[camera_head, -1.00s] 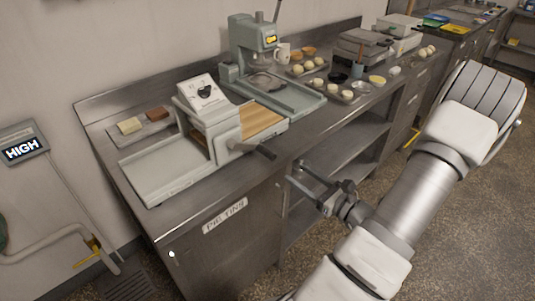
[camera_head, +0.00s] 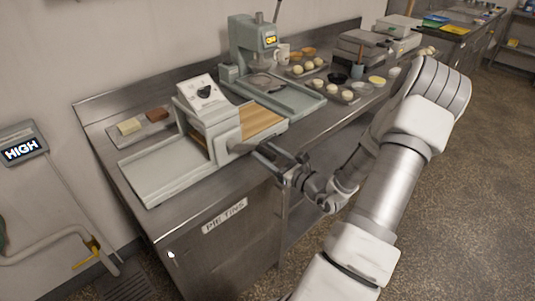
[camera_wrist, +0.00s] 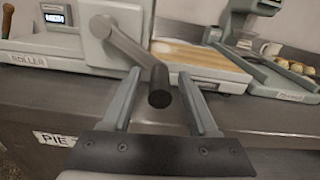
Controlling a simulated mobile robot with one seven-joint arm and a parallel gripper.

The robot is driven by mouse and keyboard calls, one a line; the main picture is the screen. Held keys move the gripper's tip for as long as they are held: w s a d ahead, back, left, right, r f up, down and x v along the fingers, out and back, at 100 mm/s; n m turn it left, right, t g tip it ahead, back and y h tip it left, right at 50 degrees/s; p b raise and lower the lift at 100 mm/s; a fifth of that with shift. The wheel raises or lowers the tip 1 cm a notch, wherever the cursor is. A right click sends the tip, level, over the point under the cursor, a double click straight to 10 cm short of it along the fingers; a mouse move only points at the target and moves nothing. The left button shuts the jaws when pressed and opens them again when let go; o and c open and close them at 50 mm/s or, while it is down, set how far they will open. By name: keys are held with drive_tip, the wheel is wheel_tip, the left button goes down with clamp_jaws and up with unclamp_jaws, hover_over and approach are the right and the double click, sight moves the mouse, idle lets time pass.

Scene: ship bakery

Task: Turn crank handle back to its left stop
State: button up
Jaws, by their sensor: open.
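The crank handle belongs to the white roller machine (camera_head: 205,115) on the steel counter. In the wrist view, its grey arm slopes down to the right from the machine's side and ends in a dark grip (camera_wrist: 159,88) pointing toward the camera. My gripper (camera_wrist: 162,90) is open, with one finger on each side of the dark grip; I cannot tell whether either finger touches it. In the head view my gripper (camera_head: 268,155) is at the counter's front edge, beside the machine, and hides most of the handle.
A grey press (camera_head: 252,50) stands behind the roller on the right, with its tray (camera_head: 290,102) in front. Trays of dough balls lie further right. The counter's front edge is just below my gripper.

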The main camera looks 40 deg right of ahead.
clamp_jaws()
idle(1.3)
